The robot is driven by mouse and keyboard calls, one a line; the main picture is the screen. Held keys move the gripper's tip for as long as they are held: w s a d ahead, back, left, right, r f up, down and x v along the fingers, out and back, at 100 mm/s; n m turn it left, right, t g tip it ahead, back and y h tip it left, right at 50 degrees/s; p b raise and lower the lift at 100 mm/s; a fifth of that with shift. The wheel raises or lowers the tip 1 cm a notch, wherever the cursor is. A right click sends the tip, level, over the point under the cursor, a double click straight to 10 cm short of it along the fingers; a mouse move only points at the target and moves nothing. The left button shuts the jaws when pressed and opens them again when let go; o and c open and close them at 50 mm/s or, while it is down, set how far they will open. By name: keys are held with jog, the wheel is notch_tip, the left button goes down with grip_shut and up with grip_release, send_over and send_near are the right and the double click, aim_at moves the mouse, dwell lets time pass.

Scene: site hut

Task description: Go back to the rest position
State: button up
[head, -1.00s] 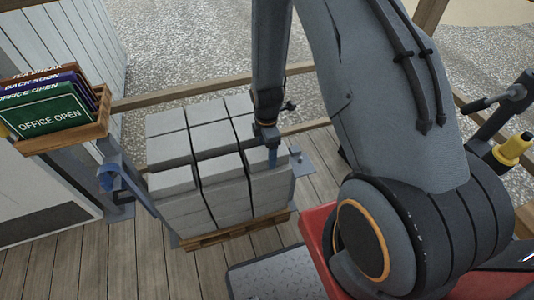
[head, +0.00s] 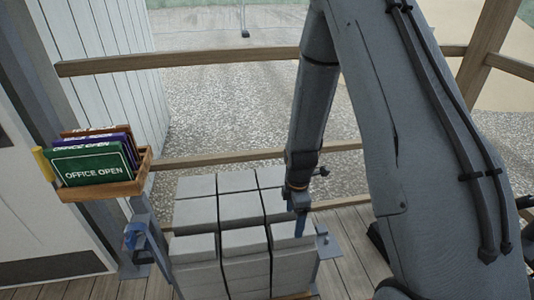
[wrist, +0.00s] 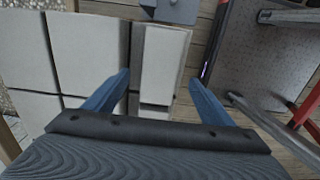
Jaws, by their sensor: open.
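My gripper (head: 301,222) hangs at the end of my arm over the right side of a stack of pale grey blocks (head: 222,246). In the wrist view its two blue fingers (wrist: 155,92) are spread apart with nothing between them. The blocks (wrist: 90,45) fill the left and middle of that view, below the fingers. I cannot tell the exact gap between the fingertips and the block tops.
A wooden tray (head: 112,190) holds several signs, the front one a green "OFFICE OPEN" sign (head: 92,165), at the left on a post. Wooden rails (head: 215,57) cross behind the stack, with gravel beyond. Plank floor (head: 345,262) shows to its right.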

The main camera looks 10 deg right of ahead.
jog(key=s+r+m+p, duration=0.2)
jog(key=s+r+m, duration=0.6)
jog(key=r, duration=0.6)
jog(key=s+r+m+p, duration=0.3)
jog(key=s+r+m, duration=0.6)
jog(key=r, duration=0.5)
jog(key=shift+s+r+m, duration=0.2)
jog(key=shift+r+m, duration=0.05)
jog(key=shift+m, duration=0.35)
